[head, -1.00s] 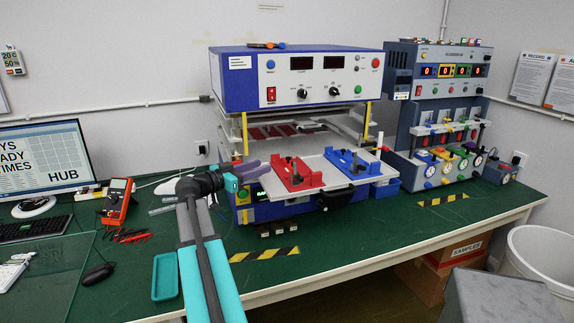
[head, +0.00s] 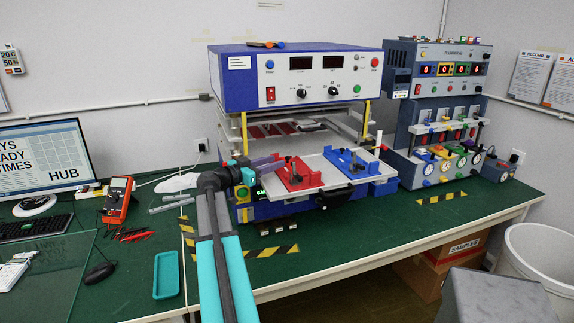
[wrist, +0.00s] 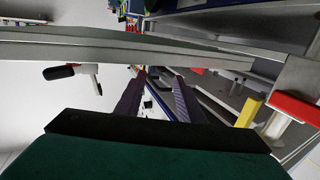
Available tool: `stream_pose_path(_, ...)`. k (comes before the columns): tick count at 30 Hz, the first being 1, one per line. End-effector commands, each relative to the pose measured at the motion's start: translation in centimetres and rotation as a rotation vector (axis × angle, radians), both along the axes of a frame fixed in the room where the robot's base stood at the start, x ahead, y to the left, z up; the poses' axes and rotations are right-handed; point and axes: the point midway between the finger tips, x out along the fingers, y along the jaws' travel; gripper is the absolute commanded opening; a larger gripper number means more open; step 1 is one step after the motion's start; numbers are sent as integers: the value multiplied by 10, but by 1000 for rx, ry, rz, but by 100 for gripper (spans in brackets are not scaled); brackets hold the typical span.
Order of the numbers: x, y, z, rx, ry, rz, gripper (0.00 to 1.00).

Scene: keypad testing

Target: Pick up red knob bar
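A red fixture (head: 300,178) with a dark knob on top sits on the left half of a pale tray (head: 335,187). I cannot tell which part of it is the knob bar. My gripper (head: 280,160) is at the left back edge of the red fixture, its purple-grey fingers pointing right. In the wrist view its two fingers (wrist: 159,76) stand apart with nothing between them, so it is open. A red piece (wrist: 297,107) on a pale support shows at the right of the wrist view, to the side of the fingers.
A blue fixture (head: 351,161) sits beside the red one on the tray. The blue test machine (head: 230,80) rises behind, with yellow posts (head: 367,112) at the tray's sides. A grey tester (head: 437,110) stands at right.

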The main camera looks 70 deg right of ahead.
Motion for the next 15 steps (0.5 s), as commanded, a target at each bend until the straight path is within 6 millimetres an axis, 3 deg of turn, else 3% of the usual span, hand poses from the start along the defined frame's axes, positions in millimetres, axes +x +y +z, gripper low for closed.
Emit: stream_pose_path(15, -21, -42, 0, 1, 0, 0, 35)
